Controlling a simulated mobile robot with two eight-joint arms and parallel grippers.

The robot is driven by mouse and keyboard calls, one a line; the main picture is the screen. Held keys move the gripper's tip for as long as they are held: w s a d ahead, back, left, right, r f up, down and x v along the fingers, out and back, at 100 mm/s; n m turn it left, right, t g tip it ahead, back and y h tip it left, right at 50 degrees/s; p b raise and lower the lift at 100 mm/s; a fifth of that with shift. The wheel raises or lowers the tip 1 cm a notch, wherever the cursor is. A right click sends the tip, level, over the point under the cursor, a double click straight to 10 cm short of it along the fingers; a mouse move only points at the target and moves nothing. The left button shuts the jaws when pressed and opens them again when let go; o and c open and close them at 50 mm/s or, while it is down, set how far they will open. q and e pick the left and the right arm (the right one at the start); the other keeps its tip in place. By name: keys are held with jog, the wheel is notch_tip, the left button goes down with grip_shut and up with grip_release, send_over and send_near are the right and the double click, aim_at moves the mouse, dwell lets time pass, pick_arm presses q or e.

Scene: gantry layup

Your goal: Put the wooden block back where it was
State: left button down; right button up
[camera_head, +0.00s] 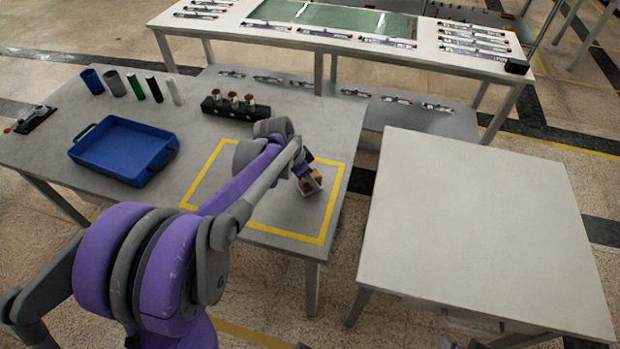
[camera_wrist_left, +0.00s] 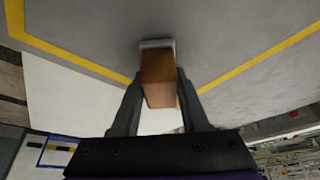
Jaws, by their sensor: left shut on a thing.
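The wooden block (camera_head: 313,180) is brown and box-shaped, and it is at the right part of the yellow-taped square on the grey table (camera_head: 60,160). My left gripper (camera_head: 309,186) is shut on the block. In the left wrist view the block (camera_wrist_left: 158,80) sits between the two dark fingers of the gripper (camera_wrist_left: 160,95). A light grey piece shows at the block's far end. I cannot tell whether the block touches the table. My right gripper is not in view.
A blue tray (camera_head: 118,174) stands left on the table. Several cylinders (camera_head: 135,86) stand behind it, and a black holder with red-topped parts (camera_head: 235,108) is at the back. The yellow tape (camera_head: 288,235) marks mostly clear room. A bare pale table (camera_head: 480,230) stands at right.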

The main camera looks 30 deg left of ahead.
pick_arm(q)
jog(key=shift+f, duration=0.15)
jog(key=shift+c, duration=2.1)
grip_release()
jog(key=shift+r, duration=0.4)
jog(key=p+v, duration=0.2)
jog(key=v, duration=0.9)
jog(key=s+d+f+n, duration=0.2)
jog(key=s+d+f, duration=0.1)
jog(key=s, duration=0.3)
jog(key=s+d+f+n+y, duration=0.1)
jog(key=s+d+f+n, duration=0.1)
jog(key=s+d, duration=0.3)
jog(key=s+d+f+n+t+y, duration=0.1)
jog(key=s+d+f+n, duration=0.1)
jog(key=s, duration=0.6)
jog(key=d+f, duration=0.1)
jog(key=d, duration=0.1)
jog(key=shift+d+f, duration=0.3)
jog(key=shift+f, duration=0.05)
